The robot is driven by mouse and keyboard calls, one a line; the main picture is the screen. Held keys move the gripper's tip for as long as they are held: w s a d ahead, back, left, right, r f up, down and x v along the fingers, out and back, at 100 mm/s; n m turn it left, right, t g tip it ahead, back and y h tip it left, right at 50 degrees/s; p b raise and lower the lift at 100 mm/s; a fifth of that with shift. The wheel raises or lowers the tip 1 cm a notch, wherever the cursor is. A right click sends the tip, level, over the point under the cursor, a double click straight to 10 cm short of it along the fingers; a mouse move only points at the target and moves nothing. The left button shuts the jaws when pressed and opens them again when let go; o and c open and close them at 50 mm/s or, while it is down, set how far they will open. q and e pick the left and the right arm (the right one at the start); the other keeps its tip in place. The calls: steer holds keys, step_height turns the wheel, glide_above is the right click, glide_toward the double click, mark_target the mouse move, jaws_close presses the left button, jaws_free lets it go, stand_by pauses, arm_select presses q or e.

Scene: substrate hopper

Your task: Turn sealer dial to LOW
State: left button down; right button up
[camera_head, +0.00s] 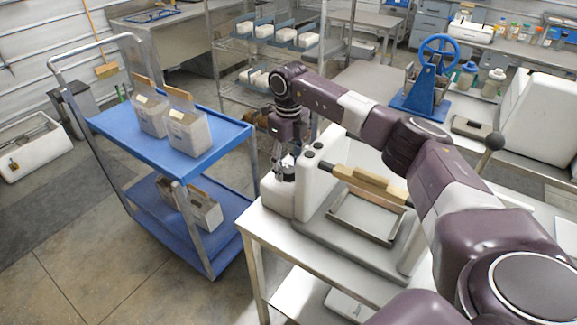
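The sealer (313,188) is a pale machine with a rounded end housing, standing on the front table. Two small black round parts (313,150) show on top of that housing. A tan wooden bar (370,185) spans the sealer above a shallow metal tray (366,219). My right gripper (286,176) points down at the left end of the sealer, close beside the housing. Its fingers are small and dark, so I cannot tell whether they are open, shut or touching anything. I cannot make out the dial or its LOW mark. My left gripper is not in view.
A blue two-shelf cart (110,127) with pale bags (188,134) stands left of the table (268,238). A wire rack with bagged blocks (285,37) stands behind. A blue hand-wheel press (428,88) is at the back right. My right arm crosses above the sealer.

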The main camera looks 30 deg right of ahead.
mark_target(288, 169)
step_height(288, 169, up, 12)
stand_by(0.7)
stand_by(0.4)
